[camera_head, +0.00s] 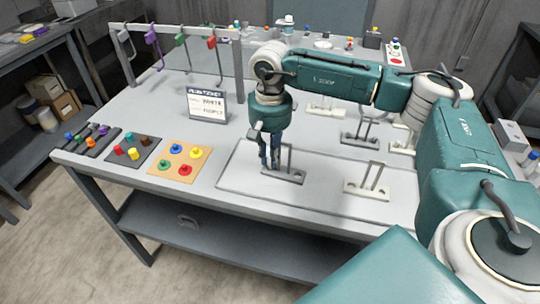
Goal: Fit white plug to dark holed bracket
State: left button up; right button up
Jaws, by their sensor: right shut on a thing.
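My right gripper (269,164) points straight down at the left end of a dark holed bracket (290,178) with an upright loop. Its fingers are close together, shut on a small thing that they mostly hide. I take it to be the white plug, but its colour and whether it sits in a hole cannot be made out. The bracket lies flat on the marked area of the table. My left gripper is not in view.
A pale bracket (367,190) stands to the right, with another dark bracket (361,138) behind. An orange board (181,176) and dark trays (133,153) with coloured plugs lie left. A sign (207,105) and hook rack (239,75) stand behind.

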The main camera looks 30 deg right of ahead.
jog(key=o, duration=0.8)
notch_tip(320, 180, up, 12)
